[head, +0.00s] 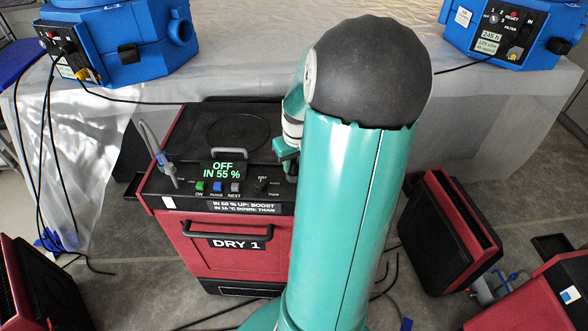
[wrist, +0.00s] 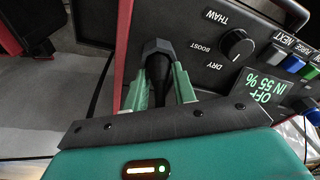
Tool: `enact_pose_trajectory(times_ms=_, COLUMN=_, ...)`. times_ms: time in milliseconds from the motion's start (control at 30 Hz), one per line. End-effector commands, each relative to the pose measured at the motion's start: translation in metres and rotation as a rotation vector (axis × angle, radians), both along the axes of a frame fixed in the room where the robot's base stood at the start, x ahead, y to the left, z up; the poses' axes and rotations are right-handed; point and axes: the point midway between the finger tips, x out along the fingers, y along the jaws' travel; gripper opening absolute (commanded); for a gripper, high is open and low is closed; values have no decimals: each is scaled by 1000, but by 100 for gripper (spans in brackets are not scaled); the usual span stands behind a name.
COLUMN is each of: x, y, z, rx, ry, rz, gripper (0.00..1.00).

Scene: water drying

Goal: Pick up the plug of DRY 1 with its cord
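DRY 1 (head: 237,262) is a red cabinet with a black top. Its display reads OFF, IN 55 %; the panel (wrist: 215,60) with its dial also fills the right of the wrist view. My gripper (head: 287,158) is low at the right end of this panel. My arm hides this spot in the head view.
Blue units (head: 120,45) and (head: 510,35) stand on the covered table (head: 225,82) behind. Black cords hang at the left and lie on the floor. More red-and-black units (head: 450,230) and (head: 40,290) stand at both sides.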

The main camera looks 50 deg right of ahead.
Motion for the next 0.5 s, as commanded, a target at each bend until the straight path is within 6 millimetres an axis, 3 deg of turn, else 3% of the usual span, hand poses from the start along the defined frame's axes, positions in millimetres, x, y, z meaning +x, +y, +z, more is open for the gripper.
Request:
enact_pose_trajectory(times_ms=67, x=0, y=0, z=0, rx=0, ry=0, rz=0, gripper=3)
enact_pose_trajectory(times_ms=500, x=0, y=-1, z=10, rx=-4, ry=0, rz=1, gripper=3)
